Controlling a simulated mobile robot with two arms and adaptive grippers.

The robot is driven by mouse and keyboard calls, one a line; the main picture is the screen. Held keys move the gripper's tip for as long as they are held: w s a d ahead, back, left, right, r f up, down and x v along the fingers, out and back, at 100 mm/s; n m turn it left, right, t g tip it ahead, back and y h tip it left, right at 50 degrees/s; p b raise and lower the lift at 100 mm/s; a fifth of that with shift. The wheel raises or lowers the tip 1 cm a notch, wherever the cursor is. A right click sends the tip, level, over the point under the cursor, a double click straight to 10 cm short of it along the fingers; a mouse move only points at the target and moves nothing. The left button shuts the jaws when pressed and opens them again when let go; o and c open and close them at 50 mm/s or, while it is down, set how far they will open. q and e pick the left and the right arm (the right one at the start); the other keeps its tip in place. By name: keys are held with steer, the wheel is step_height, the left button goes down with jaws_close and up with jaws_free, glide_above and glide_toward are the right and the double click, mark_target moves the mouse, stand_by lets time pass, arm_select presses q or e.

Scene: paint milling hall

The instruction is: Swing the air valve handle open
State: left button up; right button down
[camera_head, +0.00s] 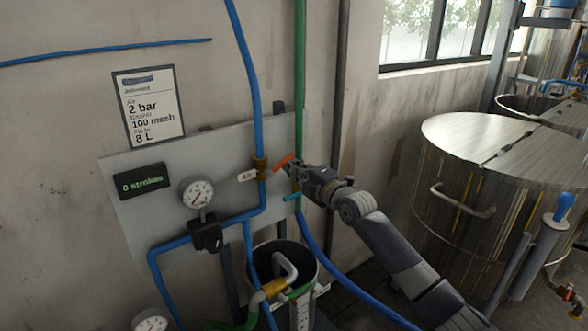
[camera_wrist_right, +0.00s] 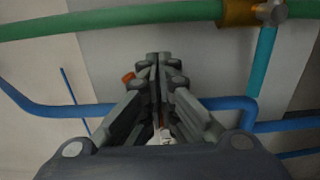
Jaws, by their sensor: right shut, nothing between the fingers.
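The orange air valve handle (camera_head: 284,161) sticks out to the right of the brass valve (camera_head: 261,168) on the upright blue pipe, slanting up across the pipe's line. A white tag (camera_head: 247,175) that seems to read AIR hangs beside the valve. My right gripper (camera_head: 293,168) is at the handle's outer end, shut and empty; I cannot tell whether it touches the handle. In the right wrist view the shut fingers (camera_wrist_right: 158,58) point up the picture, and a bit of the orange handle (camera_wrist_right: 128,77) shows just left of them. My left gripper is not in view.
A green pipe (camera_head: 299,80) runs close by my right gripper, with a teal handle (camera_head: 291,197) below. A gauge (camera_head: 197,193) and a "0 strokes" display (camera_head: 141,181) sit on the panel. A bucket (camera_head: 284,257) stands below; a steel tank (camera_head: 500,175) is right.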

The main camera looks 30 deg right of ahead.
mark_target(289, 156)
steer(key=shift+a+r+p, duration=0.1)
steer(key=shift+r+p, duration=0.55)
steer(key=shift+r, duration=0.3)
steer(key=shift+a+r+p, duration=0.4)
steer(key=shift+r+p, duration=0.35)
steer(key=shift+p, duration=0.05)
steer(key=shift+s+a+r+p, duration=0.15)
steer(key=shift+a+r+p, duration=0.35)
steer(key=shift+r+p, duration=0.3)
steer(key=shift+f, duration=0.1)
